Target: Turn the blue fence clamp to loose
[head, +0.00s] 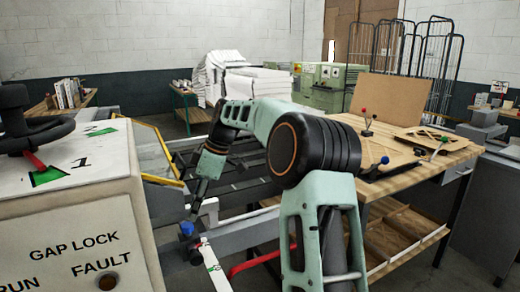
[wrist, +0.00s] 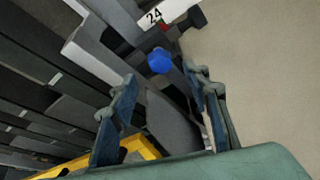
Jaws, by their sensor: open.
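The blue fence clamp shows as a round blue knob (head: 186,228) at the near end of the grey machine rail in the head view. It also shows in the wrist view as a blue ball (wrist: 159,61) on a dark arm. My gripper (head: 194,211) points down just above the clamp in the head view. In the wrist view my gripper (wrist: 158,84) is open, its two fingers apart. The knob appears between and beyond the fingertips, and I see no contact. The clamp's loose or tight marking cannot be read.
A white scale strip (wrist: 166,12) marked 24 lies beside the clamp. A large cabinet (head: 75,230) marked GAP LOCK, RUN and FAULT stands at the left. A wooden workbench (head: 430,165) with coloured knobs stands at the right. Yellow-edged guarding (head: 160,150) lies behind the cabinet.

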